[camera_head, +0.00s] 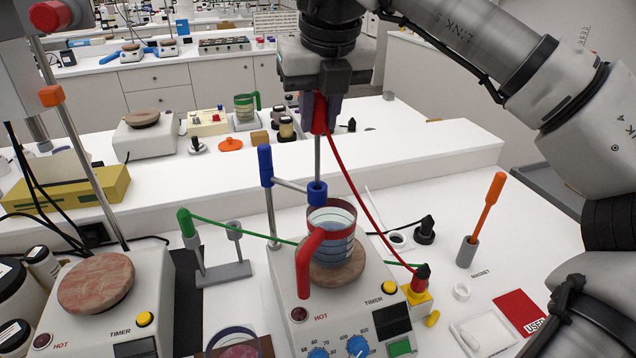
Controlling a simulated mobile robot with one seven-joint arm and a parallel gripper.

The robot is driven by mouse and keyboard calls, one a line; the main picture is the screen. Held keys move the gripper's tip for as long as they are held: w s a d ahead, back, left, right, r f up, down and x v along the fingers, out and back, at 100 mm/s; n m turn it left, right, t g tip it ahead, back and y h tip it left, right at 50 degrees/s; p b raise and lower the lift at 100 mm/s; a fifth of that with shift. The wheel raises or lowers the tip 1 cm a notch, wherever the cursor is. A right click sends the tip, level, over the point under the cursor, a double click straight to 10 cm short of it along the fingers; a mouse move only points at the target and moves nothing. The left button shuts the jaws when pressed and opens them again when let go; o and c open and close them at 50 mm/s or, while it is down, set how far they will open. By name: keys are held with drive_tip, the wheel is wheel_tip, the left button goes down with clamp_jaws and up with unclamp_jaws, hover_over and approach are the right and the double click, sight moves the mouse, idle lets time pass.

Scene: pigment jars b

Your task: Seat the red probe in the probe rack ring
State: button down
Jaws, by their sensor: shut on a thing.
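My gripper (320,122) is shut on the red handle of the red probe (319,112), which hangs upright. Its thin metal shaft runs straight down to the blue collar (317,193) on a stand arm above a beaker. Its lower tip is hidden, and I cannot tell how far it reaches into the beaker. A red cable (361,209) runs from the probe to a red plug (421,279). The grey probe rack (222,273) stands left of the beaker. A green probe (187,223) is in its left place; its right ring (234,231) looks empty.
The red-handled beaker (331,221) stands on the middle hot plate (384,288). A blue-knobbed stand (267,190) rises beside it. Another hot plate (97,284) is at left. An orange-handled tool (487,203) stands in a grey holder at right. A raised shelf (410,150) runs behind.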

drive_tip(key=shift+r, duration=4.45)
